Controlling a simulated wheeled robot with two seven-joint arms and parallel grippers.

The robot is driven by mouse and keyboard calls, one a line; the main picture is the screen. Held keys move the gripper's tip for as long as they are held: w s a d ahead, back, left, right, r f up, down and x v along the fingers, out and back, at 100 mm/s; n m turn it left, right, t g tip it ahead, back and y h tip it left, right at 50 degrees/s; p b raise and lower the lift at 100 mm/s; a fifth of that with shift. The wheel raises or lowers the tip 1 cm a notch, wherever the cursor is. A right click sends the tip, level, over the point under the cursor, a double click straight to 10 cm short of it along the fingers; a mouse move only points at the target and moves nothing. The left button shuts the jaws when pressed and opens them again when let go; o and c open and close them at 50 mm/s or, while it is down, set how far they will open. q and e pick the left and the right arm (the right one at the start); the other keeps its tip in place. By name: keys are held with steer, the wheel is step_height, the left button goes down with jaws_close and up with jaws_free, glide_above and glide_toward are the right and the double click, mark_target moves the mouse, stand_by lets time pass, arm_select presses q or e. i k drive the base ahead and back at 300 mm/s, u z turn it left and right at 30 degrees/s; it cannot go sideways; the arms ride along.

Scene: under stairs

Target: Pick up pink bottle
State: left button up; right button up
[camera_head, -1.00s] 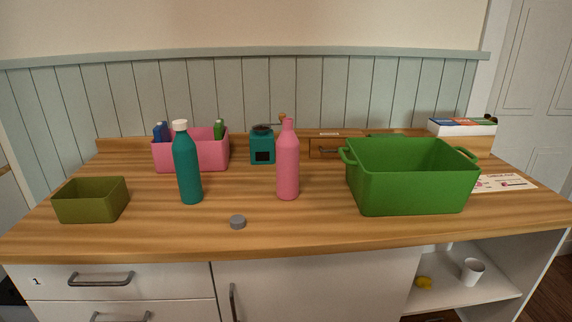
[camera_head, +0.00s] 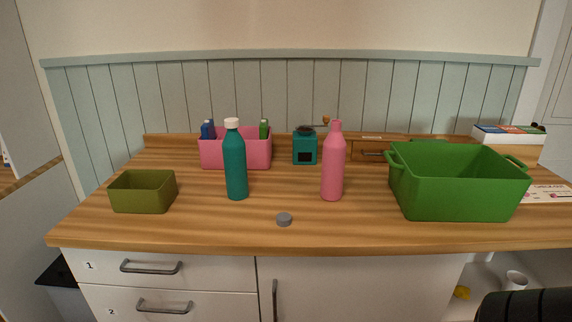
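The pink bottle (camera_head: 333,167) stands upright and uncapped on the wooden counter (camera_head: 200,226), right of the middle of the view. A grey cap (camera_head: 284,219) lies on the counter in front of it, to its left. A dark part of my own body shows at the bottom right corner, but I cannot make out a gripper on it. Neither my left nor my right gripper is in view, and nothing touches the bottle.
A teal bottle with a white cap (camera_head: 235,165) stands left of the pink one. A green bin (camera_head: 460,190) stands to the right. An olive box (camera_head: 142,197), a pink bin (camera_head: 236,153) and a teal grinder (camera_head: 305,149) are also on the counter. The front counter strip is mostly clear.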

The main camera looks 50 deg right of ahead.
mark_target(334, 145)
steer(key=i, duration=0.45)
steer(key=z, duration=0.9)
